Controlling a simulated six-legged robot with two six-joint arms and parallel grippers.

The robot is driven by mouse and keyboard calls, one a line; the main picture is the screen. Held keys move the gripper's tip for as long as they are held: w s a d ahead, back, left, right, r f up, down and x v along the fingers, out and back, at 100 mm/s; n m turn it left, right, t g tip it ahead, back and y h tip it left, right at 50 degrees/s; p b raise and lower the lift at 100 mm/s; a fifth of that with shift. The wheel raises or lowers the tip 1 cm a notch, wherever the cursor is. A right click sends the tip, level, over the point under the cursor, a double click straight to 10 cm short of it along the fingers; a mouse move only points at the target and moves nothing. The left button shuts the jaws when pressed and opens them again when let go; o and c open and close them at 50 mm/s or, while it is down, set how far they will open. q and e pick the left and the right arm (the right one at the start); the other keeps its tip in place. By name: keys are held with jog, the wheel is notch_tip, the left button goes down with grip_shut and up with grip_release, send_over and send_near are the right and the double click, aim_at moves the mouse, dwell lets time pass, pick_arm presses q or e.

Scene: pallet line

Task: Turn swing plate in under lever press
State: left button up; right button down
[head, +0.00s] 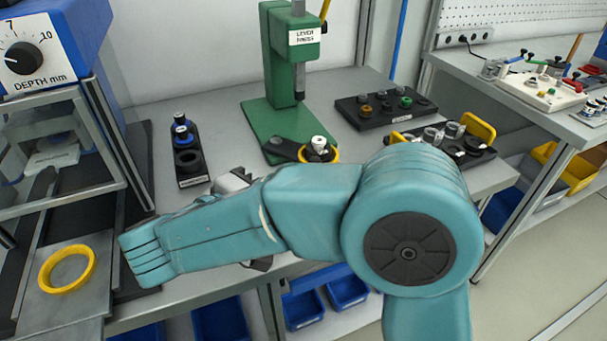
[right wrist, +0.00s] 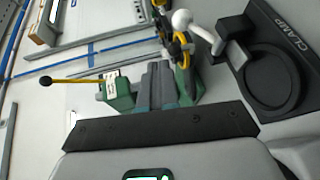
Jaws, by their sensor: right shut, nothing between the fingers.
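The green lever press (head: 272,120) stands on the bench at the back middle, its ram (head: 299,85) pointing down. The dark swing plate (head: 283,148) sticks out at the front of the press base, in front of the ram rather than under it. A yellow ring (head: 333,157) with a white-topped part (head: 319,143) sits at its outer end. The press's black-knobbed yellow lever (right wrist: 75,80) shows in the right wrist view. My right gripper (right wrist: 158,84) is shut and empty, pointing towards the press; my arm mostly hides it in the head view. My left gripper is out of view.
A black stand (head: 190,168) with dark and blue pieces is left of the press. Black trays (head: 352,112) of fittings lie to the right. A black clamp base (right wrist: 268,75) appears at right in the right wrist view. The depth machine (head: 45,50) bounds the left.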

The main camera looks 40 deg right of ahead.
jog(key=shift+n+t, duration=0.6)
jog(key=shift+t, duration=0.2)
jog(key=a, duration=0.1)
jog(key=a+f+b, duration=0.1)
jog(key=a, duration=0.2)
jog(key=shift+s+a+f+b, duration=0.1)
jog(key=shift+f+b, duration=0.3)
jog(key=shift+a+r, duration=0.1)
jog(key=shift+a, duration=0.1)
jog(key=b+x, duration=0.1)
jog(key=x, duration=0.3)
jog(key=b+x, duration=0.2)
jog(key=x, duration=0.3)
jog(key=b+x, duration=0.1)
jog(key=x, duration=0.4)
jog(key=shift+a+f+b, duration=0.1)
jog(key=shift+f+b, duration=0.15)
jog(key=shift+b, duration=0.05)
